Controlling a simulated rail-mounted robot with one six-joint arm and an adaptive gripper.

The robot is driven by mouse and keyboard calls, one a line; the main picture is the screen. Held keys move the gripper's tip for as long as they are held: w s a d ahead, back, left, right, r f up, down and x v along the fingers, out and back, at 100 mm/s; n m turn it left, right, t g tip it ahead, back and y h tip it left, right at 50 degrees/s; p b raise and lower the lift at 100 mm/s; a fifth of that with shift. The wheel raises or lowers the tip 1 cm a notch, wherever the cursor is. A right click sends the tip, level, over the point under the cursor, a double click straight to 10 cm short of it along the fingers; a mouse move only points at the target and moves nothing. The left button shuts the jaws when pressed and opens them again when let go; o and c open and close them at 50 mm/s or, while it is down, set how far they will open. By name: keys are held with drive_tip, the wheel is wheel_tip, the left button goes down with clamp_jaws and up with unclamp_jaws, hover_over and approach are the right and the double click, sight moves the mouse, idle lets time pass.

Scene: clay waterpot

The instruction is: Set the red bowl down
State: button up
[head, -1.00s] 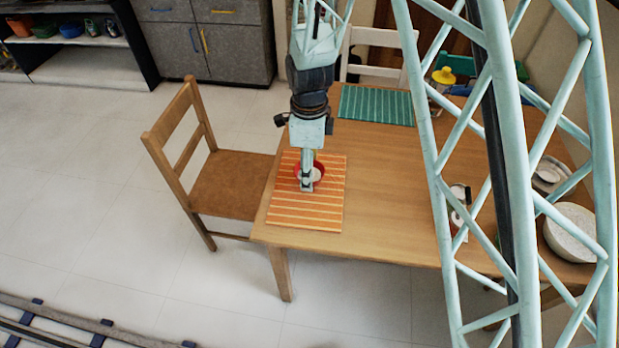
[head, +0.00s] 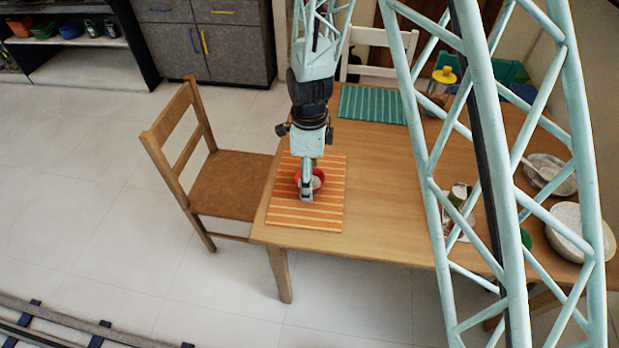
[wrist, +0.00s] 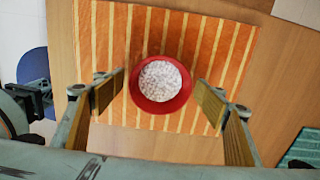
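The red bowl (wrist: 160,104), filled with white grains (wrist: 160,78), is level and upright over the orange striped mat (wrist: 207,45) in the wrist view. In the head view my gripper (head: 306,192) points down and partly hides the red bowl (head: 321,174) above the orange striped mat (head: 300,213). Whether the bowl's base touches the mat is hidden.
The wooden table (head: 375,185) is bare right of the mat. A green striped mat (head: 374,105) lies at the back. A brown chair (head: 228,183) stands at the table's left. A pale bowl (head: 566,225) and other items stand at the right, partly behind my lattice arm.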

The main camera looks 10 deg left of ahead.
idle(0.4)
wheel_tip(320, 180, up, 12)
drive_tip(key=p, duration=0.2)
drive_tip(key=shift+r, duration=0.15)
idle(0.6)
idle(0.5)
